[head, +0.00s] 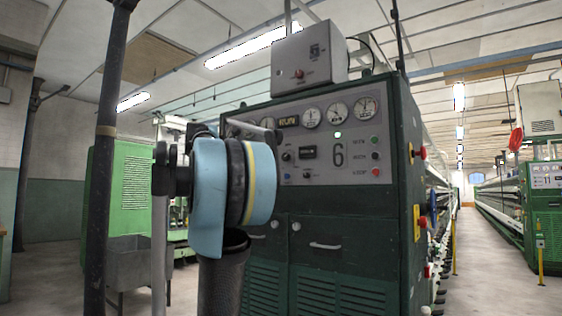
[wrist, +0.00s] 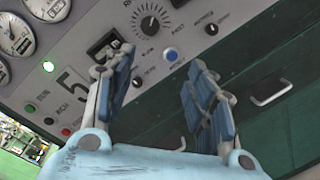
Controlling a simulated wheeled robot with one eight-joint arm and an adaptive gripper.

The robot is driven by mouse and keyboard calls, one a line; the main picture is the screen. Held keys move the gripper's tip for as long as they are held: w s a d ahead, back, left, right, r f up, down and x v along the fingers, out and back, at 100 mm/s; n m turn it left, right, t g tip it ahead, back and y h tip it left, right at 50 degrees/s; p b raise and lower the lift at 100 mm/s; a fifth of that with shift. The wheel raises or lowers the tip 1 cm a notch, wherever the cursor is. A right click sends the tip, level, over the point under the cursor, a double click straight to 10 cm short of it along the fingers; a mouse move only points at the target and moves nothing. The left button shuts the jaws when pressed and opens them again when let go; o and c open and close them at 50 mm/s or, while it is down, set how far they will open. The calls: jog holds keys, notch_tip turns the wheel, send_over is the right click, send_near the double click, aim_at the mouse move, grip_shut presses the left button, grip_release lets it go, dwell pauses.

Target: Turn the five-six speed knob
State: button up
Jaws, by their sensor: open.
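A grey control panel fills the top of the wrist view. It carries a large black dial knob (wrist: 150,24) with a ring of marks, and smaller black knobs at the right (wrist: 212,28) and lower down (wrist: 137,82). The labels are too blurred to tell which is the five-six speed knob. My gripper (wrist: 160,58) is open and empty, its two blue-padded fingers pointing at the panel below the large knob. In the head view my arm hides part of the panel and my gripper is not clearly visible.
The green machine cabinet (head: 330,255) has drawer handles below the panel. A grey box (head: 309,56) sits on top. A dark pole (head: 107,150) stands at left. An open aisle (head: 480,270) runs at right.

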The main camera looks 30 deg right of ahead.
aim_at(284, 157)
jog(key=r+x, duration=0.1)
jog(key=x, duration=0.5)
jog(key=r+x, duration=0.1)
jog(key=x, duration=1)
jog(key=shift+w+d+r, duration=0.3)
jog(key=shift+w+r, duration=0.1)
jog(key=shift+h, duration=0.3)
jog(key=c, duration=1.1)
